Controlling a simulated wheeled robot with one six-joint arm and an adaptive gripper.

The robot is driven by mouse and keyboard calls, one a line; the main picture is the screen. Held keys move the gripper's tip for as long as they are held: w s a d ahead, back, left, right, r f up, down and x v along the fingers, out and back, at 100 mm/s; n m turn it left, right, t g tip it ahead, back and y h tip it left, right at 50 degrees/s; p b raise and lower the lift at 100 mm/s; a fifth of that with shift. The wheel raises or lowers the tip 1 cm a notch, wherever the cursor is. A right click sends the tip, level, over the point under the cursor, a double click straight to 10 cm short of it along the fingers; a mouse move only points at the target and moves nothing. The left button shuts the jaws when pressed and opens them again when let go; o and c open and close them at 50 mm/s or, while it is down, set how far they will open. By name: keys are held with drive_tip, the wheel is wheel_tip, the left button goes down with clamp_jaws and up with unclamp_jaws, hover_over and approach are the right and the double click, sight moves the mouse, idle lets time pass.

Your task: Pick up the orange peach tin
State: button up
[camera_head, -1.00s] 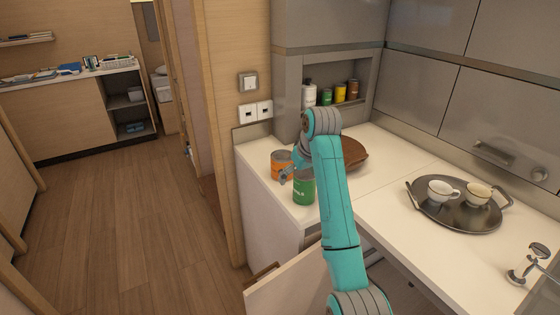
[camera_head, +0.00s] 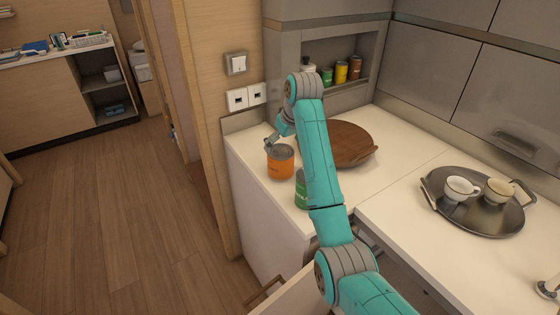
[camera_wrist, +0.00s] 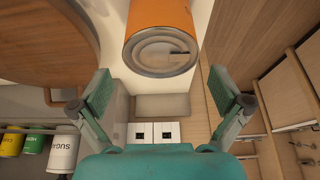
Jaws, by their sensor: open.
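The orange tin (camera_head: 281,165) stands upright on the white counter near its left edge. It shows large at the top of the wrist view (camera_wrist: 160,32), with its round metal end facing the camera. My gripper (camera_head: 270,143) is at the upper left of the tin in the head view. In the wrist view my gripper (camera_wrist: 163,95) is open and empty, its two fingers wide apart. The tin lies above the fingertips in that picture, roughly centred between them, not enclosed. Whether anything touches it I cannot tell.
A green tin (camera_head: 301,190) stands close by, partly hidden by my arm. A round wooden board (camera_head: 345,143) lies behind. A metal tray (camera_head: 490,219) with two cups is at the right. The wall niche holds several containers, including a yellow tin (camera_head: 341,73). Wall sockets (camera_head: 247,97) are behind.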

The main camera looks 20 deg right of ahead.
drive_tip(key=shift+x, duration=3.5)
drive_tip(key=shift+s, duration=0.1)
drive_tip(key=c, duration=1.4)
